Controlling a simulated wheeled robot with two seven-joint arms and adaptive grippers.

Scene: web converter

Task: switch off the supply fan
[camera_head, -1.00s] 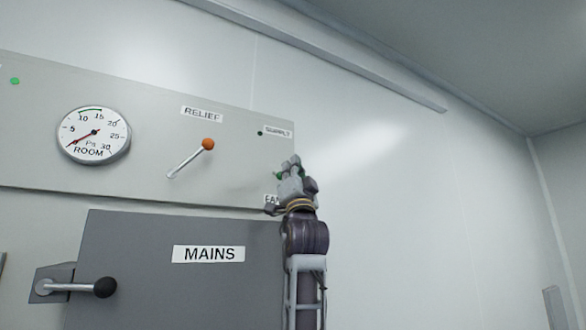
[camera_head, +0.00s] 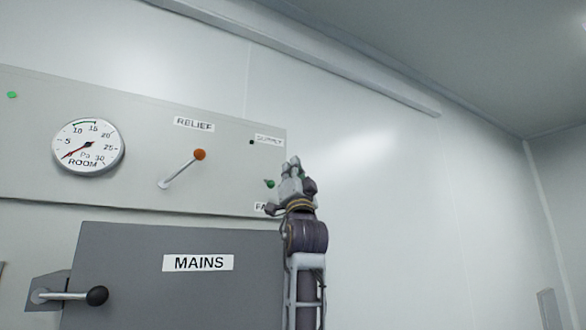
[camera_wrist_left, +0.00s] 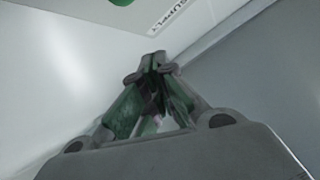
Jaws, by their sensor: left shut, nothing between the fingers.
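A small green knob or button (camera_head: 269,184) sits near the right end of the grey wall panel, between the SUPPLY label (camera_head: 269,140) and a partly hidden FAN label (camera_head: 262,207). A small dark dot (camera_head: 251,142) is beside the SUPPLY label. My left gripper (camera_head: 293,162) is just right of the green knob, pointing up. In the left wrist view its fingertips (camera_wrist_left: 153,62) meet, with nothing held. There the SUPPLY label (camera_wrist_left: 167,17) and a green round part (camera_wrist_left: 121,2) show at the top edge. Contact with the knob cannot be told. My right gripper is not in view.
The panel also carries a ROOM gauge (camera_head: 88,146), a RELIEF lever with an orange ball (camera_head: 200,155) and a green lamp (camera_head: 12,95). Below is the grey MAINS box (camera_head: 140,285) with a black-knobbed handle (camera_head: 97,296).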

